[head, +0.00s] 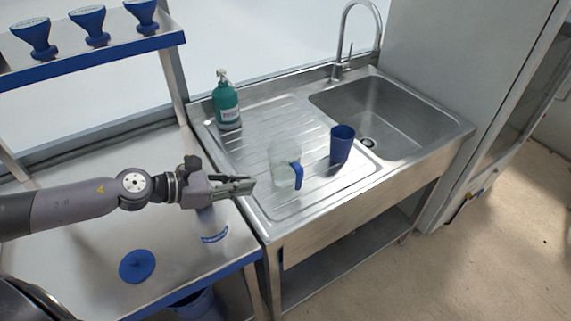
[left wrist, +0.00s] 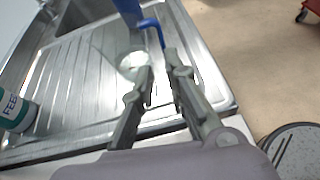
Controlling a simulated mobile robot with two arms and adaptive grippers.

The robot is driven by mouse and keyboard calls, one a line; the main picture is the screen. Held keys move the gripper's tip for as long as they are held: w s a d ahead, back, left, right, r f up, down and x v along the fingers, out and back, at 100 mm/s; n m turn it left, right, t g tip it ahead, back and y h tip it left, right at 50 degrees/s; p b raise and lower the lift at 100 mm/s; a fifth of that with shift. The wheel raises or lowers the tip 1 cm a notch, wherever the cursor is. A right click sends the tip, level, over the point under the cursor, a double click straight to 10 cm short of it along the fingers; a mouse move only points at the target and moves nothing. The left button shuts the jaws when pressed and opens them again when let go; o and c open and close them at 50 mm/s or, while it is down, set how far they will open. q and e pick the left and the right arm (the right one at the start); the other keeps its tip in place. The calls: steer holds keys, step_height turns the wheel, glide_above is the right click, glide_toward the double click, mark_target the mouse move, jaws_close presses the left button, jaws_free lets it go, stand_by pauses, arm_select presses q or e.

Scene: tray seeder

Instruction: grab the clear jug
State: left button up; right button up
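The clear jug (head: 283,174) stands upright on the ribbed drainboard of the steel sink unit, its blue handle (head: 297,175) facing right and toward the front. In the left wrist view the jug (left wrist: 131,62) lies ahead of the fingers, with its blue handle (left wrist: 152,27) beyond the fingertips. My left gripper (head: 250,185) points right at the drainboard's left edge, a short gap left of the jug. Its fingers (left wrist: 158,65) are apart with nothing held between them. My right gripper is not in view.
A blue cup (head: 342,145) stands right of the jug, near the sink basin (head: 395,115). A green pump bottle (head: 227,103) stands at the back left of the drainboard. A clear vessel with a blue label (head: 214,238) and a blue lid-like piece (head: 137,266) are on the left table.

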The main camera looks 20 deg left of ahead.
arm_select(q)
steer(key=p, duration=0.7)
glide_above(299, 188)
steer(key=s+a, duration=0.4)
steer(key=f, duration=0.3)
steer(key=shift+w+d+f, duration=0.15)
steer(key=shift+w+f, duration=0.1)
steer(key=shift+f, duration=0.15)
steer(key=shift+w+d+f, duration=0.25)
steer(key=shift+d, duration=0.05)
steer(key=shift+w+d+f, duration=0.1)
steer(key=shift+w+d, duration=0.15)
steer(key=x, duration=0.3)
steer(key=shift+w+d+f+p, duration=0.1)
steer(key=shift+w+f+p, duration=0.1)
steer(key=shift+p, duration=0.1)
steer(key=shift+w+d+f, duration=0.2)
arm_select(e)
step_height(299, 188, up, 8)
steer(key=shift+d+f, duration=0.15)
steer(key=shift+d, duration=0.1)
arm_select(q)
steer(key=shift+c, duration=0.3)
